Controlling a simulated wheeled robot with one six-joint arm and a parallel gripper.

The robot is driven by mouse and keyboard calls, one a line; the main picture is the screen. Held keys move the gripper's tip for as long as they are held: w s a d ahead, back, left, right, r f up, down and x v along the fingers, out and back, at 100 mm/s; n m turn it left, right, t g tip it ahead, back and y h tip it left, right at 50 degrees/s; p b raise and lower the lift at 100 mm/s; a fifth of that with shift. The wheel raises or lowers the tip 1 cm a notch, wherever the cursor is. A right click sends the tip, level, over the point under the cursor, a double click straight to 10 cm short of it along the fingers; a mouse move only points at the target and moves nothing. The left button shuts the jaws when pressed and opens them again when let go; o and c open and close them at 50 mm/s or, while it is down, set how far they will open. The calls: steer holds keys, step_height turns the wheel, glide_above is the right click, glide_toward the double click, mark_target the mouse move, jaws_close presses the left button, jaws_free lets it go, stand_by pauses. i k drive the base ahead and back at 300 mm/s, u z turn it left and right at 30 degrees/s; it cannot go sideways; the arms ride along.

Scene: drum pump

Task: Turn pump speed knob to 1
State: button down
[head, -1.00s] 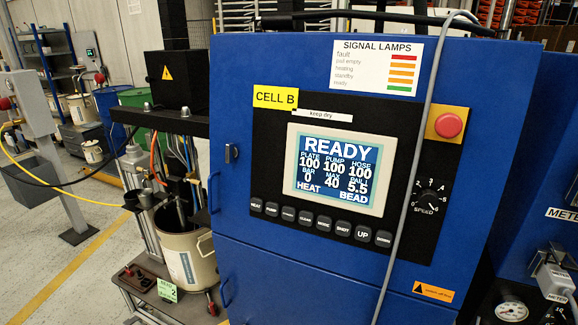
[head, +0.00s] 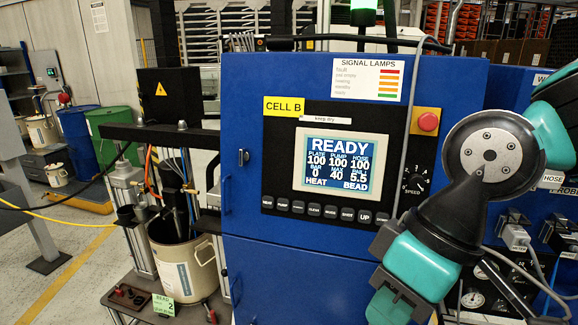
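The pump speed knob (head: 412,180) is a small black dial on the black front panel (head: 275,150) of the blue cabinet, right of the screen and below the red button. A white number scale surrounds it, with the word SPEED underneath. A grey cable hangs beside its left side, and my arm stands close on its right in the picture. The knob is too small to read its setting. My arm's teal and dark wrist links stand in front of the cabinet's right side. My gripper is not in view; the arm runs out of the bottom edge.
The screen (head: 338,161) reads READY, with a row of black buttons below. A red button (head: 428,122) on a yellow plate sits above the knob. A grey cable (head: 412,120) hangs down the cabinet front. A beige drum (head: 185,262) stands left; open floor lies further left.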

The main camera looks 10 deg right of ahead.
mark_target(415, 182)
steer(key=z, duration=2)
steer(key=k, duration=0.85)
steer(key=u, duration=1.65)
